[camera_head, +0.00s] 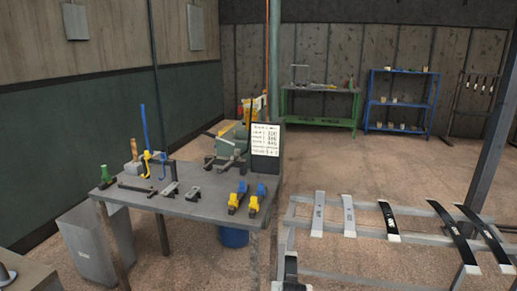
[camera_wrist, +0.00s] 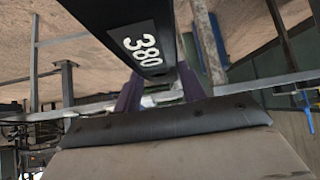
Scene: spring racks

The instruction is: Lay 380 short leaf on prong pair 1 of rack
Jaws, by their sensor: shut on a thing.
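The dark leaf (camera_wrist: 112,18) with a white "380" label fills the top middle of the wrist view. My gripper (camera_wrist: 158,90) is shut on it, with its purple fingers on either side near the labelled end. The far end of the leaf runs out of the picture. The grey rack (camera_head: 340,232) stands at the lower right of the head view. Several light and dark leaves lie across it. A dark piece with a white patch (camera_head: 290,268) shows at its near left corner; I cannot tell whether it is the held leaf. Prong pair numbers are not readable.
A workbench (camera_head: 185,205) with clamps and tools stands left of the rack, with a blue bin (camera_head: 233,237) beneath it. Green and blue shelves (camera_head: 402,100) are at the back. A post (camera_head: 490,140) rises at the right.

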